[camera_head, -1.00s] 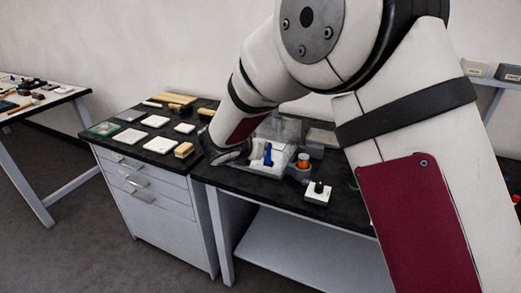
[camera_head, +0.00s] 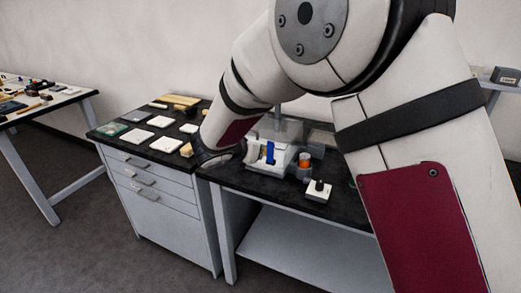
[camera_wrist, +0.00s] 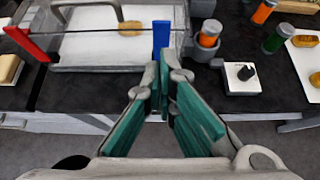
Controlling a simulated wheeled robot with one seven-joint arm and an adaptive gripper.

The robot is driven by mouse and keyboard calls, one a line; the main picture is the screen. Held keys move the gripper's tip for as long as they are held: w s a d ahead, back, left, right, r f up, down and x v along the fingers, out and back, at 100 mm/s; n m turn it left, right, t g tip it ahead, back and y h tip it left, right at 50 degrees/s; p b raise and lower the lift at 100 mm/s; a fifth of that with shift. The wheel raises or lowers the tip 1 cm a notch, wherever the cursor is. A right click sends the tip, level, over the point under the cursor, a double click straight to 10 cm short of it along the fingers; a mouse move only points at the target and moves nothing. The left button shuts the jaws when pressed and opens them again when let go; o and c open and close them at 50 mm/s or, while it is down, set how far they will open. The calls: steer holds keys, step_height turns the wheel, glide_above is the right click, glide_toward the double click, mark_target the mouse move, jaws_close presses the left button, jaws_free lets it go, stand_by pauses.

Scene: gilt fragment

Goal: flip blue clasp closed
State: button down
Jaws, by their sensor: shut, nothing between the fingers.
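The blue clasp (camera_wrist: 161,36) stands upright at the front right corner of a white-bedded frame (camera_wrist: 90,52) in the wrist view. It also shows in the head view (camera_head: 270,152). A red clasp (camera_wrist: 27,43) sits at the frame's left end, slanting. A tan fragment (camera_wrist: 131,28) lies on the white bed. My gripper (camera_wrist: 162,78) has its green-padded fingers together and empty, just on the near side of the blue clasp. In the wrist view its tips overlap the clasp's foot; I cannot tell whether they touch it. My wrist hides part of the frame in the head view.
A white box with a black knob (camera_wrist: 240,76) is farther right. The black bench top ends near my gripper.

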steer(key=s+a+r, duration=0.2)
steer(key=s+r, duration=0.3)
steer(key=r, duration=0.1)
steer(key=shift+s+a+r, duration=0.15)
steer(key=shift+s+r, duration=0.15)
steer(key=shift+r, duration=0.05)
steer(key=s+d+r+m+g, duration=0.2)
steer(key=s+d+m, duration=0.3)
steer(key=d, duration=0.3)
steer(key=s+d+r+m+g+h, duration=0.1)
steer(key=s+d+r+m+g, duration=0.2)
steer(key=d+m, duration=0.4)
steer(key=s+d+r+m+g, duration=0.15)
steer(key=s+d+m, duration=0.35)
steer(key=d, duration=0.5)
steer(key=s+d+f+m+y, duration=0.1)
steer(key=s+m+y, duration=0.1)
steer(key=s+m, duration=0.5)
steer(key=s+d+f+m+y, duration=0.1)
steer(key=s+m+y, duration=0.1)
steer(key=s+m, duration=0.6)
steer(key=s, duration=0.5)
steer(key=shift+d+y, duration=0.35)
steer(key=shift+y, duration=0.05)
steer(key=shift+r, duration=0.1)
